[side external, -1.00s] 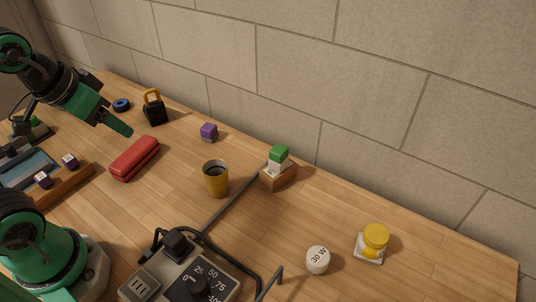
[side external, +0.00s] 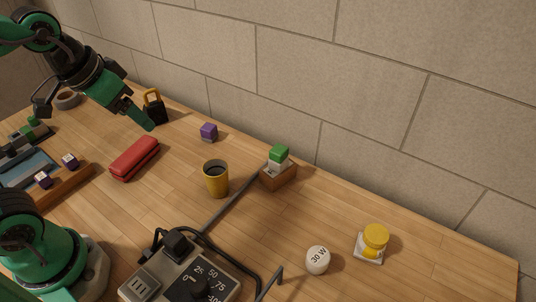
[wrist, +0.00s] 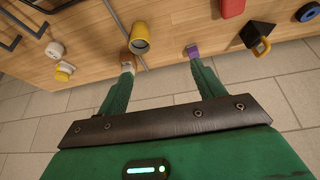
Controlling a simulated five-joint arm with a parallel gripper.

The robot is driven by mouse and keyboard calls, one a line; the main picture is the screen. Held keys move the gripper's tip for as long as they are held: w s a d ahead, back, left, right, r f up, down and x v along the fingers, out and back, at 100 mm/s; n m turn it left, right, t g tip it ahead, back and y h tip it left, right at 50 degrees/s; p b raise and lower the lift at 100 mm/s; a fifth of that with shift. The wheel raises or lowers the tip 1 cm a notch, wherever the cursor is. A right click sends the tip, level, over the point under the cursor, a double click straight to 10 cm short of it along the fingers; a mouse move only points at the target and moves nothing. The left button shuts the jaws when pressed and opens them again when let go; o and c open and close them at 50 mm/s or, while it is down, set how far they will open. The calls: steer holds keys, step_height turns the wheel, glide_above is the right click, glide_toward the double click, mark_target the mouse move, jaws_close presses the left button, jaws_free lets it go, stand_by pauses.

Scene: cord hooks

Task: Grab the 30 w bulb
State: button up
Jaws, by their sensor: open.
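The 30 W bulb (side external: 318,260) is a white rounded piece with "30 W" printed on it. It sits on the table at the front right in the side view, left of a yellow-topped piece on a white base (side external: 371,242). In the wrist view the bulb (wrist: 55,49) shows at the left, its print too small to read. My gripper (side external: 145,120) is in the air at the upper left of the side view, far from the bulb. In the wrist view my gripper (wrist: 160,62) has its two green fingers spread apart with nothing between them.
A yellow cup (side external: 216,178), a wooden block with a green-topped piece (side external: 278,172), a purple cube (side external: 209,131) and a red case (side external: 135,158) stand on the table. A dial box (side external: 200,285) with cables lies at the front. Bare table surrounds the bulb's back side.

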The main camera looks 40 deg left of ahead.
steer(key=w+d+m+g, duration=0.1)
steer(key=w+d+g, duration=0.1)
steer(key=w+d, duration=0.5)
steer(key=m+g, duration=0.3)
glide_above(319, 255)
steer(key=shift+y, duration=0.4)
steer(key=f, duration=1.6)
steer(key=shift+w+a, duration=0.35)
steer(key=shift+a, duration=0.05)
steer(key=shift+s+d+f, duration=0.2)
steer(key=shift+d+f, duration=0.15)
steer(key=shift+f, duration=1.3)
steer(key=shift+f, duration=0.1)
steer(key=shift+s+f, duration=0.15)
steer(key=shift+f, duration=2.35)
